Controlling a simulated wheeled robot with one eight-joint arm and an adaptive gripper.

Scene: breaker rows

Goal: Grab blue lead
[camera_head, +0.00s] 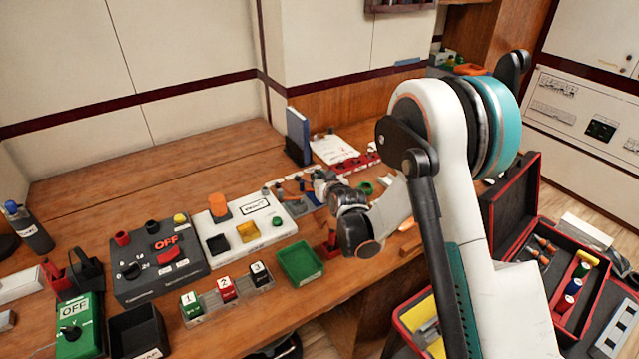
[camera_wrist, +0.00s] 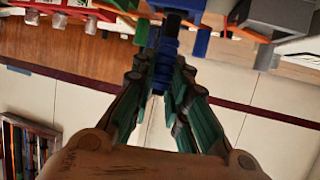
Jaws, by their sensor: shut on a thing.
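My gripper (camera_wrist: 165,70) is shut on the blue lead (camera_wrist: 164,62), a ribbed blue piece that stands between the fingertips in the wrist view. A black part (camera_wrist: 173,24) joins its far end, close to a blue block at the picture's top edge. I cannot tell whether the lead is seated in that block or apart from it. In the head view my gripper (camera_head: 318,184) is low over the back of the bench, beside the white box with the orange knob (camera_head: 218,204). The lead is too small to make out there.
A dark blue upright binder (camera_head: 298,136) stands behind my gripper. A green tray (camera_head: 299,262), numbered blocks (camera_head: 227,288) and a grey OFF box (camera_head: 160,262) lie nearer the front. An open red-edged case (camera_head: 560,262) is at right. The left back of the bench is clear.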

